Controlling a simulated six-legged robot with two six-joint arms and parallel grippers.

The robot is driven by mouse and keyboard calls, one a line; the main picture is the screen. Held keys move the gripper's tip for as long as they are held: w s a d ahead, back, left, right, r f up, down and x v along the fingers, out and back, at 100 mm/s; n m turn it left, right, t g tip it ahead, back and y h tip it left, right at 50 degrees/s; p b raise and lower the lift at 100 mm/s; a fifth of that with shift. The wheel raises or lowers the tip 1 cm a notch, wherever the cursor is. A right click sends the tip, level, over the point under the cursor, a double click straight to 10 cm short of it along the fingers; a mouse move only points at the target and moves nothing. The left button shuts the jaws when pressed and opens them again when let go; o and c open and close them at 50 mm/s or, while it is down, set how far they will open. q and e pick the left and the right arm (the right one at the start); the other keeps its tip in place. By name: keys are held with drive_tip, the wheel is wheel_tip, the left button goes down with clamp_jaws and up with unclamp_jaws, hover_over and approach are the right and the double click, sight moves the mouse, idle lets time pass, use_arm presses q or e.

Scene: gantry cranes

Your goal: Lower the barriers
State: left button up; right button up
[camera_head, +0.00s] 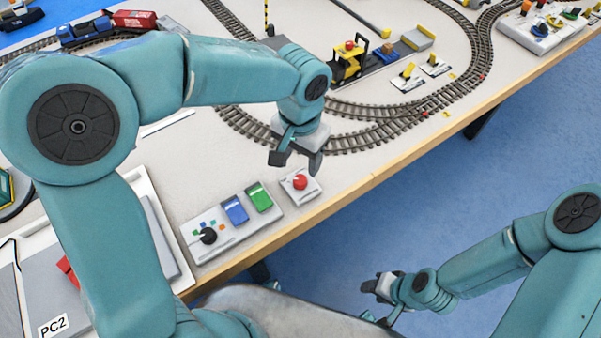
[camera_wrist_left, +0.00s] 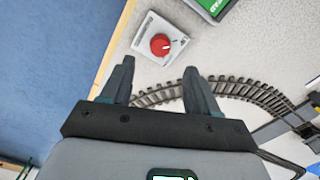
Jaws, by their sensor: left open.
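A white box (camera_head: 288,192) with a round red knob (camera_head: 300,182) sits near the table's front edge. The red knob (camera_wrist_left: 160,44) shows just beyond my left fingertips in the left wrist view; lettering on its box is too small to read. My left gripper (camera_head: 296,160) is open and empty, above and just behind the knob, apart from it. In the left wrist view my left gripper (camera_wrist_left: 158,68) has nothing between its fingers. A thin yellow-and-black striped pole (camera_head: 267,14) stands upright by the track at the top. My right gripper (camera_head: 379,287) is off the table's front edge, over the blue floor.
A control panel (camera_head: 215,240) with a black knob, a blue switch and a green switch lies left of the red knob. Curved railway track (camera_head: 375,140) runs behind. A yellow loader (camera_head: 348,62) and small yellow levers (camera_head: 408,72) stand farther back. A switch board (camera_head: 540,35) is far right.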

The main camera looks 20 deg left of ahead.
sight(300, 179)
use_arm(q)
wheel_tip(300, 179, down, 7)
drive_tip(key=shift+s+r+b, duration=0.1)
drive_tip(key=shift+r+b, duration=0.1)
drive_tip(key=shift+b, duration=0.1)
drive_tip(key=shift+f, duration=0.6)
drive_tip(key=c, duration=1)
drive_tip(key=shift+c, duration=0.2)
